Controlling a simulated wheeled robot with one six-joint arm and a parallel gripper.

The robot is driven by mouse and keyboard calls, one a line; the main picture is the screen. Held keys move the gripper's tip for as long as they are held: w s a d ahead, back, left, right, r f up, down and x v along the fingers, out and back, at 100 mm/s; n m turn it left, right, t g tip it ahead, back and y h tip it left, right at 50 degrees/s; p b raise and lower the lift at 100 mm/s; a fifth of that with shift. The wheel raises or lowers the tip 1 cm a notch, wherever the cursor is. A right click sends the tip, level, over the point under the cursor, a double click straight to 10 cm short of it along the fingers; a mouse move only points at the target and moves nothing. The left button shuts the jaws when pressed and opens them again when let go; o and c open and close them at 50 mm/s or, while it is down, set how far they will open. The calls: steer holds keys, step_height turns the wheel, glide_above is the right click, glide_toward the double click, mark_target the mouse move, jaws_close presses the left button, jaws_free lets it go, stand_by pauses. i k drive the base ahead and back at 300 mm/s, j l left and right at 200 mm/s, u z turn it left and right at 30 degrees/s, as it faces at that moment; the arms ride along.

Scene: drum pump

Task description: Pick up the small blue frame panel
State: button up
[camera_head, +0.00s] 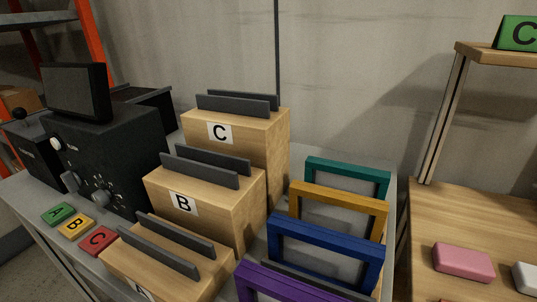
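The blue frame panel (328,239) stands upright in a row of coloured frames at the right end of the grey table. It is a rectangular blue border around an open middle. A yellow frame (338,198) and a teal frame (347,170) stand behind it. A purple frame (290,284) stands in front and is cut by the bottom edge. Dark strips show low between the blue and purple frames. The lower part of the blue frame is partly hidden. My gripper is not in view.
Wooden blocks labelled C (235,131) and B (205,196), with dark slotted rails on top, stand left of the frames. A black machine (105,150) and coloured letter tiles (75,228) are farther left. A wooden shelf (450,215) with a pink block (463,262) is at right.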

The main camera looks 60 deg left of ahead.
mark_target(347, 261)
steer(key=u, duration=0.85)
steer(key=l+z, duration=0.7)
steer(key=l, duration=0.2)
steer(key=i+l+z, duration=0.15)
steer(key=l+z, duration=0.2)
steer(key=i+l+z, duration=0.2)
steer(key=l+z, duration=0.15)
steer(key=l, duration=0.15)
steer(key=u, duration=2.5)
